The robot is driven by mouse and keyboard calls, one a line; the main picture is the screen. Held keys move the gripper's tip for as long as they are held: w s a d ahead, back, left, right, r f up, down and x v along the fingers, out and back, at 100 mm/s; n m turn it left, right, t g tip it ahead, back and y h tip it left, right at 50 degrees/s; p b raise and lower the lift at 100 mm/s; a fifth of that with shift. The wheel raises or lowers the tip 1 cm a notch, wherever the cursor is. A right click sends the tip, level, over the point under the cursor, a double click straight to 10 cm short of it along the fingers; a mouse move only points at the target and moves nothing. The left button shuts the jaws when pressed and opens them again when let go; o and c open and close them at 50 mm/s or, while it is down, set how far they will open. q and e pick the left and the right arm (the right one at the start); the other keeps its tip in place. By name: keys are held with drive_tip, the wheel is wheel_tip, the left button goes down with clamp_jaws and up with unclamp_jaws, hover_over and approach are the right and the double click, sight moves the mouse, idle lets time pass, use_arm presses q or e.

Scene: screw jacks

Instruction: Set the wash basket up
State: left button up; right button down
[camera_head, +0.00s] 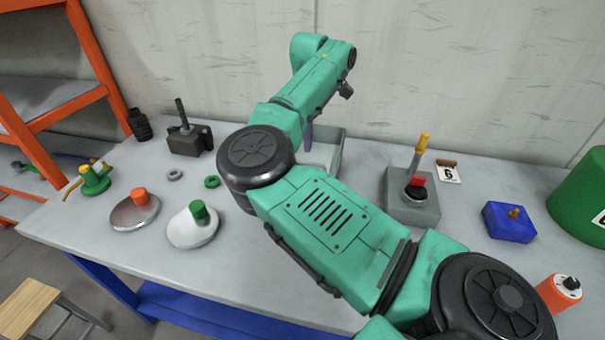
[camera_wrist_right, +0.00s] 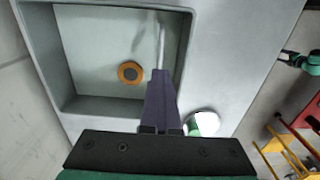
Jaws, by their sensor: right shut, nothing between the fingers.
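A grey open-topped tray (camera_head: 338,152), perhaps the wash basket, stands at the back middle of the table, largely hidden behind my right arm. In the right wrist view the same tray (camera_wrist_right: 85,105) has an orange ring with a dark centre (camera_wrist_right: 130,73) lying on its floor. My right gripper (camera_wrist_right: 160,74) is shut and empty, with its dark purple fingers over the tray's side. A thin pale rod (camera_wrist_right: 162,45) shows just past the fingertips; I cannot tell what it belongs to. In the head view only a bit of purple finger (camera_head: 309,136) shows. My left gripper is out of view.
Left on the table are a silver disc with orange knob (camera_head: 126,214), a white disc with green knob (camera_head: 186,234), two small rings, a green valve-like part (camera_head: 95,182) and a dark block with rod (camera_head: 184,143). Right are a grey lever box (camera_head: 412,209) and a blue block (camera_head: 508,222).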

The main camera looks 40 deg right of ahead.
drive_tip(key=shift+r+p, duration=0.55)
drive_tip(key=shift+r, duration=0.4)
drive_tip(key=c, duration=0.7)
unclamp_jaws()
wheel_tip(320, 180, up, 10)
drive_tip(key=p, duration=0.6)
drive_tip(key=shift+p, duration=0.35)
drive_tip(key=shift+f, duration=0.1)
